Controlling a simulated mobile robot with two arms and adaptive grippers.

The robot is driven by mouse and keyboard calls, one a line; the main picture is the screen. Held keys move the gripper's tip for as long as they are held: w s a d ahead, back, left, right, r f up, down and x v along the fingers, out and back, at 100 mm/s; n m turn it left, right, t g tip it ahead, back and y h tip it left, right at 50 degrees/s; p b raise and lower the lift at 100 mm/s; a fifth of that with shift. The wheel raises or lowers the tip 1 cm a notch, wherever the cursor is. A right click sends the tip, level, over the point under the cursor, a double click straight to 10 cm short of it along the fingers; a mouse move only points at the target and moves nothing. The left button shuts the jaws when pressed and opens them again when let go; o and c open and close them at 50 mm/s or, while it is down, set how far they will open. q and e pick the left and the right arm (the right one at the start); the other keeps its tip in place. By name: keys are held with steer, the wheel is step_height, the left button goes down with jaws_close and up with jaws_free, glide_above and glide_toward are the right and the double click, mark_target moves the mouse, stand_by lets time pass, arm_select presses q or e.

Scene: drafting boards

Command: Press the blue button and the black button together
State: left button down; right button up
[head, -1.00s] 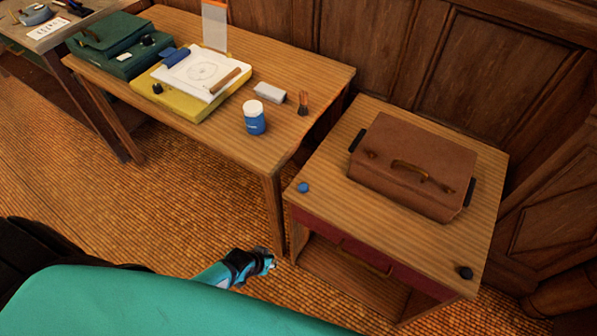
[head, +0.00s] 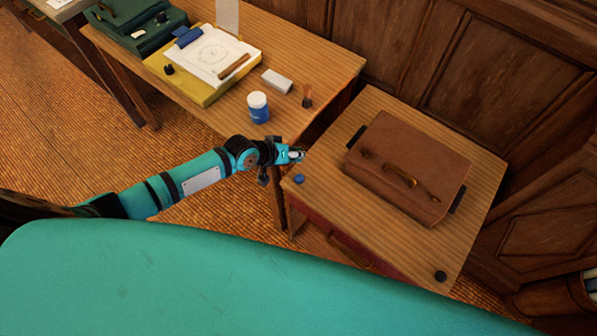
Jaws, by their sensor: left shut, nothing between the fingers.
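The blue button (head: 299,179) is a small round knob on the left front corner of the small wooden cabinet (head: 390,225). The black button (head: 441,276) is a similar knob on the cabinet's right front corner. My left gripper (head: 297,155) is shut and empty. In the picture its tips are just above the blue button, near the cabinet's left edge, with a small gap between them. How high it is over the cabinet top is hard to tell. My right gripper is not in the head view.
A brown leather case (head: 408,165) lies across the cabinet top, behind the buttons. The drafting table (head: 300,42) to the left holds a blue-and-white jar (head: 258,107), a grey block (head: 277,81), a brush (head: 307,96) and a yellow board (head: 205,93). Wooden panelling stands behind.

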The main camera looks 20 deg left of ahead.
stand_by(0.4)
arm_select(q)
steer(key=b, duration=0.7)
glide_above(298, 176)
step_height(298, 176, down, 8)
steer(key=shift+a+r, duration=0.1)
steer(key=shift+r, duration=0.05)
steer(key=shift+f+b, duration=0.5)
steer(key=shift+b, duration=0.05)
stand_by(0.4)
steer(key=shift+f+b, duration=0.3)
steer(key=shift+f, duration=0.1)
